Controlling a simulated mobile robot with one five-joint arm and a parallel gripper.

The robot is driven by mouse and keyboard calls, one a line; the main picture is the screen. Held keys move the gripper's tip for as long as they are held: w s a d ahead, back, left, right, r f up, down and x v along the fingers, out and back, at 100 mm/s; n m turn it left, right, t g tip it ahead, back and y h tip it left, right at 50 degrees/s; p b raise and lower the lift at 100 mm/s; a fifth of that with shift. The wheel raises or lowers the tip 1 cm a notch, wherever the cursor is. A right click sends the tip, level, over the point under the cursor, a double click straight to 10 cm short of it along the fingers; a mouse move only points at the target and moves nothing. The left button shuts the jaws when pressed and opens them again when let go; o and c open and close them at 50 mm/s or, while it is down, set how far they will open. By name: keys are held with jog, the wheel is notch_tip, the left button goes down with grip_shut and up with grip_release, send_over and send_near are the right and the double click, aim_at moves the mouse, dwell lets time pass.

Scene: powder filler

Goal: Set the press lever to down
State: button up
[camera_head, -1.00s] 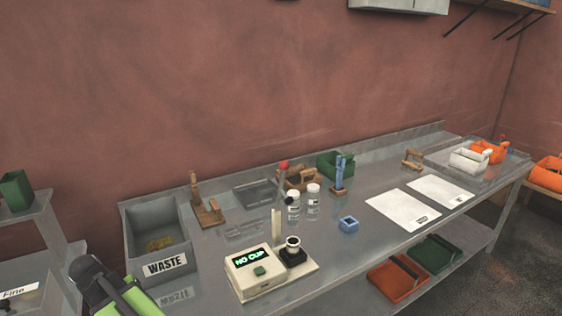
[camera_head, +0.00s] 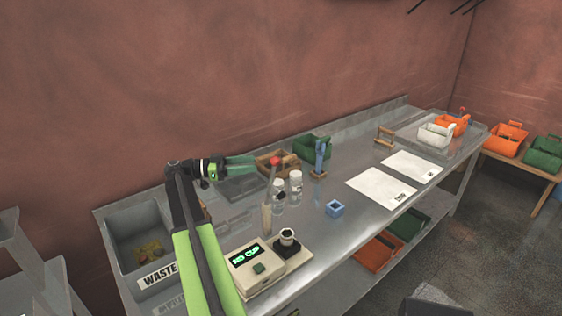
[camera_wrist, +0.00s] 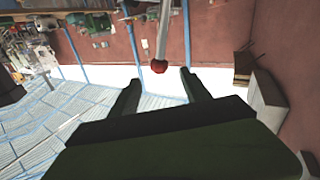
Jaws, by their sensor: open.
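The press lever (camera_head: 273,178) is a thin grey rod with a red ball knob (camera_head: 275,161), standing nearly upright on the press behind the display box. In the wrist view the red knob (camera_wrist: 158,67) shows just ahead of the fingertips, between the two fingers in the picture, with its rod running to the top edge. My gripper (camera_head: 257,164) is open, with its fingers pointing right toward the knob. It also shows in the wrist view (camera_wrist: 160,80), empty. I cannot tell whether it touches the knob.
The press base (camera_head: 262,270) has a green "NO CUP" display and a black-and-white cup holder (camera_head: 288,240). Two clear jars (camera_head: 296,184) stand close behind the lever. A grey waste bin (camera_head: 125,213) is at left. A blue holder (camera_head: 335,208) and white mats (camera_head: 381,187) lie right.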

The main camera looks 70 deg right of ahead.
jog(key=x, duration=1.3)
jog(key=shift+a, duration=0.1)
grip_shut()
dwell(0.8)
